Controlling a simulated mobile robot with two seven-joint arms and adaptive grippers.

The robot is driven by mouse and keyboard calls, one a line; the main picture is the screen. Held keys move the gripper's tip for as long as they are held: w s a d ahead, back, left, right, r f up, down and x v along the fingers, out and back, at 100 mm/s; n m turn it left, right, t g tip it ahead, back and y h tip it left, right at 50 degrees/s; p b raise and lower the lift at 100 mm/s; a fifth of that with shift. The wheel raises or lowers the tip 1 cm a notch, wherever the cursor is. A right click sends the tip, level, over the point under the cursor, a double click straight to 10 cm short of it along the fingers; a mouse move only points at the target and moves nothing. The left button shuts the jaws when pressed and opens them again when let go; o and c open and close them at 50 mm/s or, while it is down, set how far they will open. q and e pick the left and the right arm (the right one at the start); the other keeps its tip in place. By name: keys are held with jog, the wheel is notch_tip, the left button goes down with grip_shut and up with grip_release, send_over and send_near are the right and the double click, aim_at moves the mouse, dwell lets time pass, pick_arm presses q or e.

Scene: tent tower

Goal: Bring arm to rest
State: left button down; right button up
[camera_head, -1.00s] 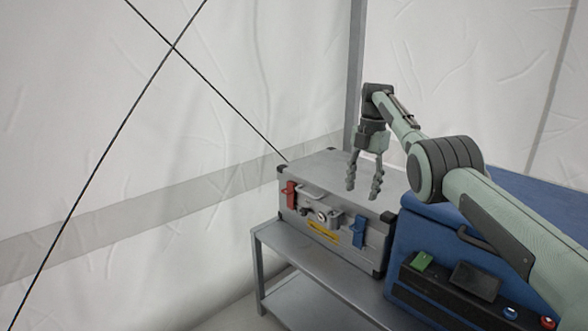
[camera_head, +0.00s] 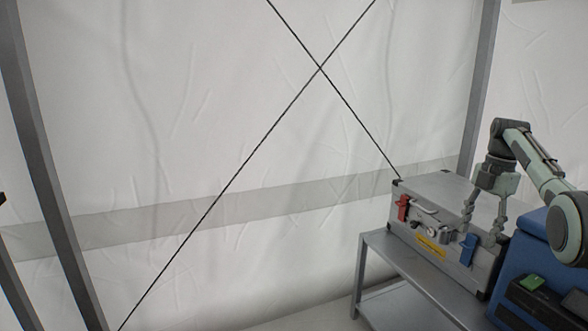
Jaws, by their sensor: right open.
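My right arm comes in from the right edge. Its gripper (camera_head: 481,235) points down in front of the right part of the grey metal case (camera_head: 441,197). Its two fingers are apart with nothing between them. Whether the fingertips touch the case I cannot tell. The case is shut and has a red latch (camera_head: 403,207), a blue latch (camera_head: 468,249) and a yellow label. My left gripper does not show; a small dark shape at the left edge is too cut off to name.
The case stands on a grey metal shelf table (camera_head: 395,262). A blue box (camera_head: 535,255) with a green button (camera_head: 532,282) stands at its right, partly behind my arm. White tent walls (camera_head: 190,110), grey poles (camera_head: 45,190) and crossed black cords (camera_head: 320,68) fill the left and back.

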jog(key=s+a+f+m+t+h+p, duration=0.1)
jog(key=s+a+f+m+h, duration=0.3)
jog(key=f, duration=1)
jog(key=s+a+f+m+y, duration=0.15)
jog(key=s+f+m, duration=0.4)
jog(key=f, duration=0.95)
jog(key=s+a+f+m+t, duration=0.1)
jog(key=s+a+f+m, duration=0.15)
jog(key=s, duration=0.35)
jog(key=s+a+f+m, duration=0.2)
jog(key=s+a+f, duration=0.15)
jog(key=s, duration=0.35)
pick_arm(q)
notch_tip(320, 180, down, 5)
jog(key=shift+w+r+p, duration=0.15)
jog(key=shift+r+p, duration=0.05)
jog(key=shift+p, duration=0.25)
pick_arm(e)
jog(key=s+a+m, duration=0.2)
jog(key=s+m, duration=0.1)
jog(key=s, duration=0.5)
jog(key=s+a+r+m+t, duration=0.1)
jog(key=s+a+m, duration=0.2)
jog(key=s, duration=0.5)
jog(key=shift+s+m, duration=0.15)
jog(key=shift+m, duration=0.25)
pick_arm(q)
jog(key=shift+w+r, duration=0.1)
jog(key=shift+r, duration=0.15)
